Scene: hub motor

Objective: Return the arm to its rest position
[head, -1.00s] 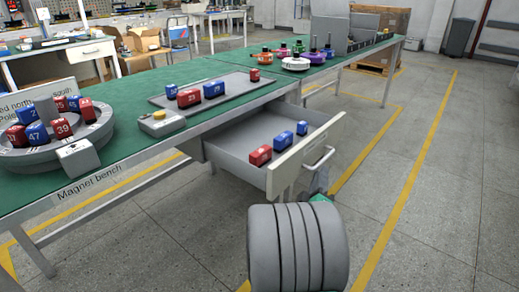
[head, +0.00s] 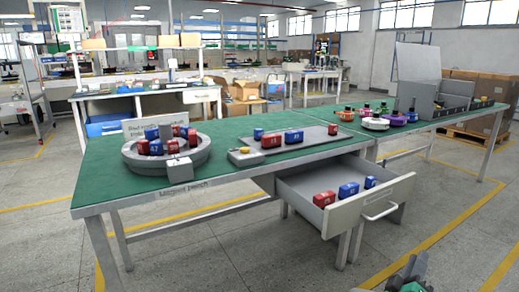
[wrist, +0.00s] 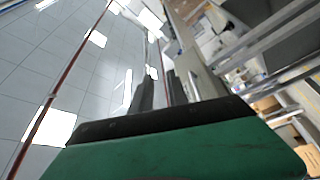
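My gripper (head: 415,266) shows at the bottom right edge of the head view, low in front of the bench and apart from it. In the wrist view its two dark fingers (wrist: 161,92) stand beyond a green and black housing, with a narrow gap between them. I see nothing held there. The wrist camera looks up towards the ceiling and its lights. Most of my arm is out of the head view.
The green magnet bench (head: 225,178) has an open drawer (head: 357,217) sticking out, holding red and blue blocks. A round grey fixture (head: 200,160) and a grey tray (head: 312,145) hold more blocks. Open floor (head: 250,255) lies in front.

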